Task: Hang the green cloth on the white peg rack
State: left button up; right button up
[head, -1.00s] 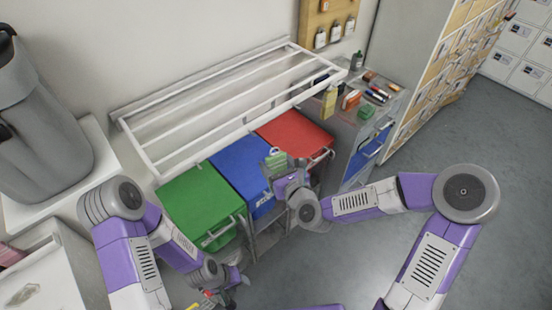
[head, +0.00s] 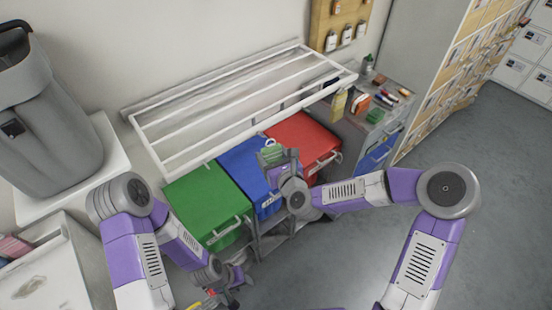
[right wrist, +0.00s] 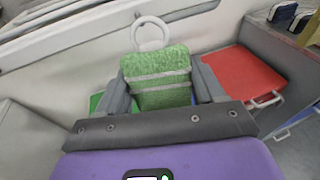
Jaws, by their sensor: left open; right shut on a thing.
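The green cloth (head: 271,155) has pale stripes and a white ring loop at its top. My right gripper (head: 277,161) is shut on it; in the right wrist view the cloth (right wrist: 160,78) stands upright between the two grey fingers, loop up. The white rack (head: 240,105) is a slatted frame on the wall; separate pegs cannot be made out. In the head view the cloth appears just below the rack's front rail, over the blue bin; contact cannot be told. My left gripper (head: 234,283) is open and empty at the lower left, away from the rack.
A green bin (head: 203,205), a blue bin (head: 240,167) and a red bin (head: 300,140) stand below the rack. A grey cabinet (head: 385,125) with small items on top is to the right. A grey container (head: 45,130) stands at the left. Open floor lies at the lower right.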

jog(key=shift+w+a+f+p, duration=0.1)
jog(key=shift+w+a+p, duration=0.1)
jog(key=shift+w+a, duration=0.45)
jog(key=shift+w+a+p, duration=0.15)
jog(key=shift+w+a, duration=0.3)
jog(key=shift+w, duration=0.35)
jog(key=shift+w+a+f+b, duration=0.25)
jog(key=shift+w+f+b, duration=0.1)
jog(key=shift+b, duration=0.25)
jog(key=shift+w+b, duration=0.1)
jog(key=shift+b, duration=0.2)
jog(key=o, duration=1)
